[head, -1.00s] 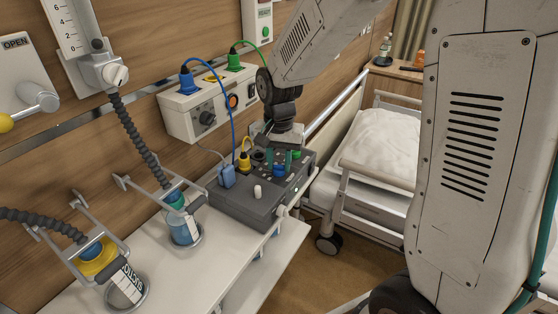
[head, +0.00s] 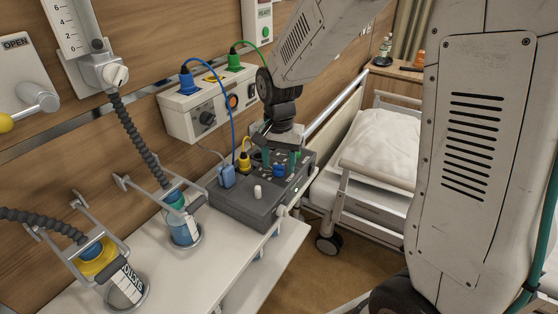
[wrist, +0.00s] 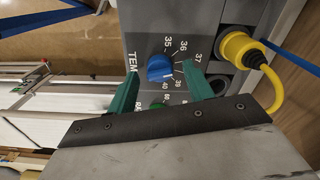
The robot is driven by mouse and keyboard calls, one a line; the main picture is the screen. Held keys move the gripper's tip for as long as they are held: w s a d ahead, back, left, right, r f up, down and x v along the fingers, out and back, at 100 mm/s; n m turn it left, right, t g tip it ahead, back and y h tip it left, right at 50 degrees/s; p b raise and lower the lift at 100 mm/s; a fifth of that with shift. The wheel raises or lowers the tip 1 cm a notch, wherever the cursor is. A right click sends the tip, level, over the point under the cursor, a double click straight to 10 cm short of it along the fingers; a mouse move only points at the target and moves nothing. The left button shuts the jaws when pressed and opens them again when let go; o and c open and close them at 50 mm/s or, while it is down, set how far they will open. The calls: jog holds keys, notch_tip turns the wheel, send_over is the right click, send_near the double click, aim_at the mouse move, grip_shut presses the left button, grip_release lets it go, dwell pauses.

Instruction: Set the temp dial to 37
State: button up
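The blue temp dial (wrist: 159,68) is on the grey control box (head: 236,206), and it also shows in the head view (head: 279,170). In the wrist view its scale reads 35, 36, 37, then 39 and 40; one finger covers the place between 37 and 39. A white mark on the dial's edge points past 37, roughly toward the covered part near 39. My gripper (wrist: 161,73) has two green fingers spread wide, one on each side of the dial, with visible gaps. It is empty. The fingers' height above the panel is hard to judge.
A green knob (wrist: 157,105) sits beside the dial, partly hidden by my gripper. A yellow plug (wrist: 240,50) with its cable is close to one finger. A blue plug (head: 227,176) and white knob (head: 257,191) are on the box. A bed (head: 378,145) stands to the right.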

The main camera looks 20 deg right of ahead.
aim_at(279, 165)
notch_tip(279, 165, up, 8)
jog(key=shift+f, duration=0.1)
dwell(0.4)
dwell(0.4)
jog(key=shift+s+n, duration=0.15)
jog(key=shift+n, duration=0.25)
jog(key=s+d+r+n, duration=0.1)
jog(key=s+r+n, duration=0.2)
jog(key=s, duration=0.9)
jog(key=s+d+r+n+t, duration=0.1)
jog(key=s+d+r+n, duration=0.1)
jog(key=s, duration=1.1)
jog(key=shift+r+n, duration=0.85)
jog(key=shift+n, duration=0.25)
jog(key=shift+d, duration=0.15)
